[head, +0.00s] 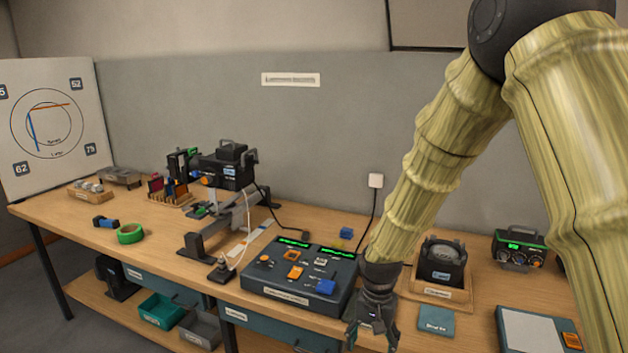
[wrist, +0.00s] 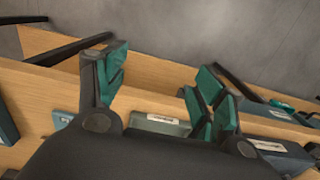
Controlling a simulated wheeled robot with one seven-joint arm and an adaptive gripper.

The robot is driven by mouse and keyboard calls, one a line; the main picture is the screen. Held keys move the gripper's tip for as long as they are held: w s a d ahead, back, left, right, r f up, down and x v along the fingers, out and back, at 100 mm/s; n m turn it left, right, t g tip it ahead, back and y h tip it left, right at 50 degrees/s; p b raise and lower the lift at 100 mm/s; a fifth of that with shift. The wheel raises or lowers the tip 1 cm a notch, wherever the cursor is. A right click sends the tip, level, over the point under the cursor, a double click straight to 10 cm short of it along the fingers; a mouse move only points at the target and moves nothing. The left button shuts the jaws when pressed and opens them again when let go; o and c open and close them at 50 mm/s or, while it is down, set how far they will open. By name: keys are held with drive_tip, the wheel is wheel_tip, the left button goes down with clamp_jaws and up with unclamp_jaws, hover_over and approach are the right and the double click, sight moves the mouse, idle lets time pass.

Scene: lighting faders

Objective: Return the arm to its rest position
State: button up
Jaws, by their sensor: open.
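My gripper (head: 372,328) hangs at the end of my arm, low over the front edge of the workbench (head: 60,212), just right of the fader console (head: 290,290). In the wrist view my gripper (wrist: 160,85) shows two fingers with teal pads, spread wide apart with nothing between them. The console is dark grey-blue, with orange, white and blue controls and two lit green displays. Whether the gripper touches the console's right side cannot be told. My arm covers part of the bench and back wall on the right.
Right of my gripper lie a teal pad (head: 436,320), a dark device in a wooden tray (head: 442,262), a green-trimmed unit (head: 520,250) and a white-topped panel (head: 530,332). A stand with a black lamp head (head: 225,170) rises left of the console. Green tape (head: 130,234) lies farther left.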

drive_tip(key=s+d+f+n, duration=0.1)
drive_tip(key=s+d+f, duration=0.2)
drive_tip(key=s+f, duration=0.9)
drive_tip(key=s+d+f+n, duration=0.2)
drive_tip(key=s+d+f, duration=0.1)
drive_tip(key=s+f, duration=0.9)
drive_tip(key=s+d+f, duration=0.1)
drive_tip(key=s+f, duration=0.2)
drive_tip(key=s, duration=0.2)
drive_tip(key=s+d+f+n, duration=0.1)
drive_tip(key=s+d+f, duration=0.1)
drive_tip(key=s, duration=0.3)
drive_tip(key=shift+s+d+f+t, duration=0.15)
drive_tip(key=shift+s+f+t, duration=0.15)
drive_tip(key=shift+f, duration=0.15)
